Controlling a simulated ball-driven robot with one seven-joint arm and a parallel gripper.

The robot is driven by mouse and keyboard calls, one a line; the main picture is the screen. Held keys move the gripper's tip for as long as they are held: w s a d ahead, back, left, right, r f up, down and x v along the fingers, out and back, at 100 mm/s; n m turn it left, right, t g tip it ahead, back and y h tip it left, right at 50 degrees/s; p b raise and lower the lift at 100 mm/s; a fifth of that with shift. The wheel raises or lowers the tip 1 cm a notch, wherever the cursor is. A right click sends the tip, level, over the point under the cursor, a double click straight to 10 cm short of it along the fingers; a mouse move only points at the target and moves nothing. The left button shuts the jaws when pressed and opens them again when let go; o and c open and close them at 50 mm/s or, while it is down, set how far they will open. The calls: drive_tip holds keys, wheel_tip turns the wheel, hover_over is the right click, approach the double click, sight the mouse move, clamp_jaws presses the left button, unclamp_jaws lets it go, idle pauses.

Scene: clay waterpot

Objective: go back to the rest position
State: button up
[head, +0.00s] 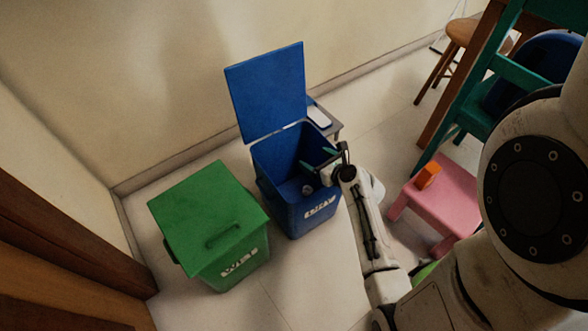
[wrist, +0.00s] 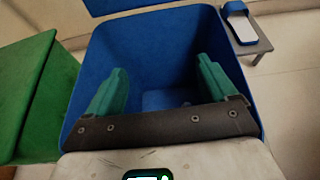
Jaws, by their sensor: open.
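My gripper (head: 317,157) is over the open mouth of the blue bin (head: 291,203) in the head view, with my arm reaching in from the right. In the wrist view my gripper (wrist: 157,88) has its two green fingers wide apart, with nothing between them. The blue bin (wrist: 150,40) fills the middle of that view below the fingers. Its lid (head: 268,91) stands raised. A small pale object (head: 307,189) lies inside the bin; what it is cannot be told.
A green bin (head: 208,215) with its lid shut stands left of the blue bin. A small grey table (head: 334,128) is behind it. A pink stool (head: 447,195) bears an orange block (head: 428,175) at the right. A green chair (head: 520,75) and a wooden stool (head: 462,32) stand farther back.

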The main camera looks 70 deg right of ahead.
drive_tip(key=shift+p+v, duration=0.35)
drive_tip(key=shift+v, duration=1.25)
